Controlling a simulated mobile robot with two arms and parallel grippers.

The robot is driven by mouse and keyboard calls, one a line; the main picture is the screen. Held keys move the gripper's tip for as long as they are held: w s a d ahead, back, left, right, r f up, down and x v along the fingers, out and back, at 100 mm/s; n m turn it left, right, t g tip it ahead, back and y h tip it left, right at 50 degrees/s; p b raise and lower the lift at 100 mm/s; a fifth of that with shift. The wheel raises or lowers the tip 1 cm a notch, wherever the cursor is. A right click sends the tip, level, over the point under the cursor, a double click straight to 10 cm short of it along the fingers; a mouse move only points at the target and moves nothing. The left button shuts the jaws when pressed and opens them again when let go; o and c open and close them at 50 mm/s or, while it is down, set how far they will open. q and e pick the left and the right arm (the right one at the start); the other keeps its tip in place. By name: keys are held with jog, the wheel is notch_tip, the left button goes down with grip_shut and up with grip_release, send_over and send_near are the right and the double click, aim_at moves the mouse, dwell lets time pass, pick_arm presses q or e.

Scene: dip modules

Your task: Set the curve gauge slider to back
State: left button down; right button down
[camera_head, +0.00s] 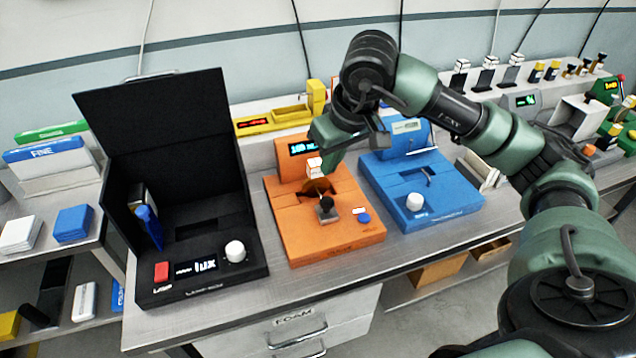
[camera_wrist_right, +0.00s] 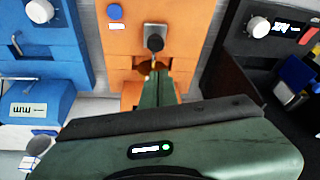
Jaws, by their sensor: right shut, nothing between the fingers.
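The orange module (camera_head: 350,238) stands on the bench with a lit display at its back; its label is too small to read, so I cannot confirm that it is the curve gauge. A black knob (camera_head: 326,201) on a grey plate sits near the middle of its top, and also shows in the right wrist view (camera_wrist_right: 155,43). My right gripper (camera_head: 317,180) is shut and empty, pointing down over the orange module just behind the knob. In the right wrist view its fingertips (camera_wrist_right: 154,68) are close to the knob; I cannot tell whether they touch it. My left gripper is out of view.
A black module with a raised lid (camera_head: 160,110) stands left of the orange one. A blue module (camera_head: 450,195) with a white knob stands close on its right. A yellow device (camera_head: 270,122) is behind. A narrow bench strip (camera_head: 292,285) in front is clear.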

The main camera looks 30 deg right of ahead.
aim_at(327, 208)
jog(key=shift+d+r, duration=0.1)
jog(key=shift+d, duration=0.05)
jog(key=p+x, duration=0.2)
jog(key=x, duration=0.8)
jog(key=shift+s, duration=0.1)
